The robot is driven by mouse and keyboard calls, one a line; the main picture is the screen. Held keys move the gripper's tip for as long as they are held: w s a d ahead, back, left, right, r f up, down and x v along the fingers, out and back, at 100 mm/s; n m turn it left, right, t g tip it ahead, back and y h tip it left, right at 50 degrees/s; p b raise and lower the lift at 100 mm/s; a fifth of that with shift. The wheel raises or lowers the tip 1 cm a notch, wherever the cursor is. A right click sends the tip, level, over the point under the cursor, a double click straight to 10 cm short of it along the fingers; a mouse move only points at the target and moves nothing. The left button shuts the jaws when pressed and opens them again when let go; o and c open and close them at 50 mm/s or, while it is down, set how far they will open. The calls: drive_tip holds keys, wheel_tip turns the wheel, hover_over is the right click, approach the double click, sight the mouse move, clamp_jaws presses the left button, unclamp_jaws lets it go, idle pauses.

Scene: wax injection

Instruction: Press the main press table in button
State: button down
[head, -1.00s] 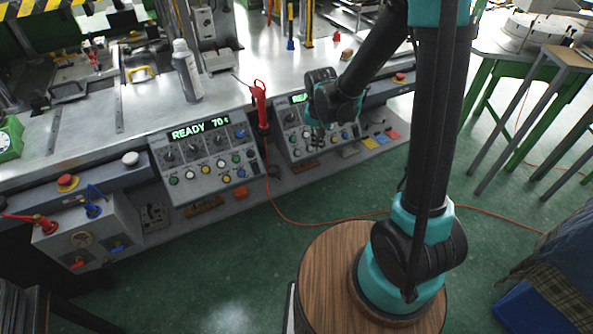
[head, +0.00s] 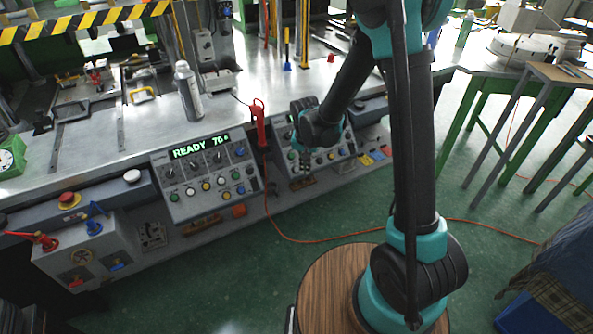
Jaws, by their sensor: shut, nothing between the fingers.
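My gripper (head: 303,168) is in the head view at the right-hand control panel (head: 335,148), in front of its left part. Its fingers are small and dark here, shut with nothing between them. The wrist covers most of that panel's display and its left knobs. Several coloured buttons show along its lower rows. I cannot read the button labels, and I cannot tell whether the fingertips touch the panel. The left-hand control panel (head: 205,172) is in full view, with a green "READY" display, knobs and several coloured buttons.
A red-handled tool (head: 258,122) hangs between the panels with an orange cable to the floor. A grey box with red and blue levers (head: 88,250) stands at the left.

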sight(299, 167)
drive_tip(key=shift+w+a+f, duration=0.6)
drive_tip(key=shift+w+f, duration=0.3)
drive_tip(key=shift+w+a+f, duration=0.6)
drive_tip(key=shift+w+f, duration=0.25)
drive_tip(key=shift+w+f, duration=0.1)
drive_tip(key=shift+w+a+f, duration=0.15)
idle(0.3)
